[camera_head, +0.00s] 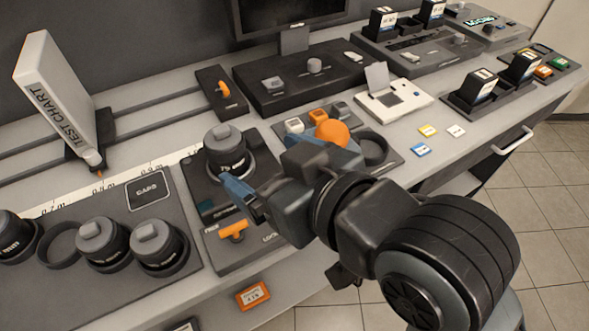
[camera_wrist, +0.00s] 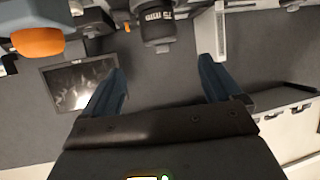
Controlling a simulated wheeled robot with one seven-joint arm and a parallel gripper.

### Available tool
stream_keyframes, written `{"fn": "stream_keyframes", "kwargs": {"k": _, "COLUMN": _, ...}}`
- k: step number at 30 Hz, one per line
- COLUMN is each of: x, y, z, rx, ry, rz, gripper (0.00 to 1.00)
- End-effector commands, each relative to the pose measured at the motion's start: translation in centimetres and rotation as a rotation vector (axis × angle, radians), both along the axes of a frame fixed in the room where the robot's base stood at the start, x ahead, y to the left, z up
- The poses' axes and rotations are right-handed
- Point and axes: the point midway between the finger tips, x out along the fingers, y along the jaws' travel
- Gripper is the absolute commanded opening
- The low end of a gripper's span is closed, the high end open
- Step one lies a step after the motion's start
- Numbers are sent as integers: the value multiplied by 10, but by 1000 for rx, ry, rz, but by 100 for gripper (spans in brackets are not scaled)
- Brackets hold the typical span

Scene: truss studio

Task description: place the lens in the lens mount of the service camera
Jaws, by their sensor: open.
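A dark lens (camera_head: 226,150) with a grey top cap stands upright in the round mount of the service camera (camera_head: 207,196). Whether it is fully seated is hard to tell. It also shows in the wrist view, a lens marked 75 mm (camera_wrist: 155,22), at the top beyond the fingers. My gripper (camera_head: 265,157) is open and empty, just right of the lens and apart from it. In the wrist view the blue fingers (camera_wrist: 162,66) stand wide with nothing between them. An orange lever (camera_head: 233,231) lies on the camera's front part by the lock label.
A tray at left holds several lenses (camera_head: 158,246), an empty ring (camera_head: 62,243) and a caps plate (camera_head: 149,193). A test chart (camera_head: 57,100) stands behind it. An orange ball (camera_head: 332,132) is close behind my gripper. The floor at right is clear.

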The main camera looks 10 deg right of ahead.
Motion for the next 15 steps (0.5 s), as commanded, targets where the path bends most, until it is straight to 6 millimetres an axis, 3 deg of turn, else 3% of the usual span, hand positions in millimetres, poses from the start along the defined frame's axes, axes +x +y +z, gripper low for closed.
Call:
{"fn": "stream_keyframes", "kwargs": {"k": 8, "x": -2, "y": -3, "z": -3, "rx": 1, "ry": 1, "rz": -5, "gripper": 92}}
{"fn": "stream_keyframes", "kwargs": {"k": 11, "x": -7, "y": -12, "z": -15, "rx": 6, "ry": 4, "rz": -28, "gripper": 92}}
{"fn": "stream_keyframes", "kwargs": {"k": 15, "x": -26, "y": -40, "z": -45, "rx": 19, "ry": 3, "rz": -93, "gripper": 92}}
